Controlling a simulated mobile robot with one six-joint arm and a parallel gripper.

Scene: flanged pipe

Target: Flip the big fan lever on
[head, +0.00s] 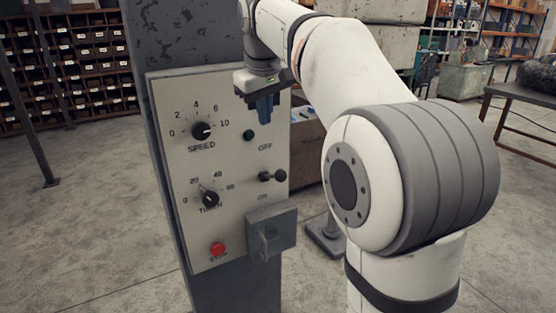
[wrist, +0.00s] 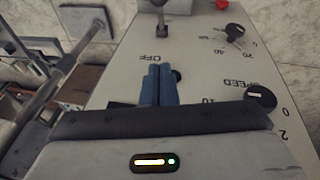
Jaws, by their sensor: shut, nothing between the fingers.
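A dark lever (head: 272,176) with a rounded end sticks out from the right side of the pale control panel (head: 175,125), between the OFF and ON labels and nearer ON. No fan label is readable. The lever also shows at the top of the wrist view (wrist: 163,32). My gripper (head: 265,115) is above the lever and the OFF label in the head view, in front of the panel. Its blue fingers (wrist: 160,85) are together and empty, pointing toward the lever in the wrist view, with a gap between.
The panel also carries a SPEED knob (head: 201,130), a TIMER knob (head: 209,198), a red STOP button (head: 218,249) and a small black round part (head: 249,134) above OFF. A grey box (head: 271,232) juts out below the lever. Floor to the left is clear.

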